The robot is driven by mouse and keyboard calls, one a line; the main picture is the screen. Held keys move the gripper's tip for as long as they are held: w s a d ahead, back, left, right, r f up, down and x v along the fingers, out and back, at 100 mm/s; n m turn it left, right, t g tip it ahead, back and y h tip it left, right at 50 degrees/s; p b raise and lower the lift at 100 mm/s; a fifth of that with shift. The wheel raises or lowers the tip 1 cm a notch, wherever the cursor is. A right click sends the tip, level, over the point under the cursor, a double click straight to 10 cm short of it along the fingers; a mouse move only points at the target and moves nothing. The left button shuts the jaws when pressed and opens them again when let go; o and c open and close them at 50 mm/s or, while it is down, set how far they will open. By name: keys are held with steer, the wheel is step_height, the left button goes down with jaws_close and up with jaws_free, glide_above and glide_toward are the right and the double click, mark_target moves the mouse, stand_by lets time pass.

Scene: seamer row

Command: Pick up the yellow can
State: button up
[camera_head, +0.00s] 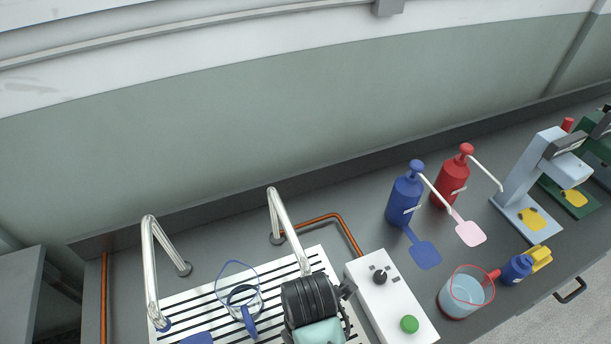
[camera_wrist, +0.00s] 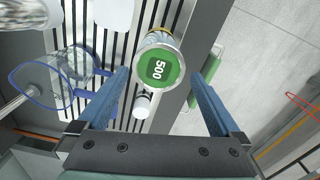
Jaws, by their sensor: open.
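My gripper (camera_wrist: 160,74) is open, its two blue fingers on either side of a can with a green lid (camera_wrist: 159,68) marked 500. The can is upright, seen from above, and its visible side looks silvery with a yellowish tint; I cannot tell if it is the yellow can. I see no clear contact between fingers and can. In the head view a small yellow object (camera_head: 541,257) stands beside a blue container (camera_head: 515,268) at the right; its shape is partly hidden. My arm covers the lower middle of the head view, and its gripper is hidden there.
A blue-rimmed jug (camera_wrist: 62,80) stands left of my gripper, and a small white cylinder (camera_wrist: 143,104) below the can. The counter edge and a green handle (camera_wrist: 211,66) lie to the right. A control box (camera_head: 392,298), red-rimmed beaker (camera_head: 462,294) and pump bottles (camera_head: 403,203) stand further right.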

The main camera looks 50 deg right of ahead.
steer(key=f+p, duration=0.1)
steer(key=f, duration=0.9)
steer(key=shift+d+f, duration=0.2)
steer(key=shift+w, duration=0.1)
jaws_close()
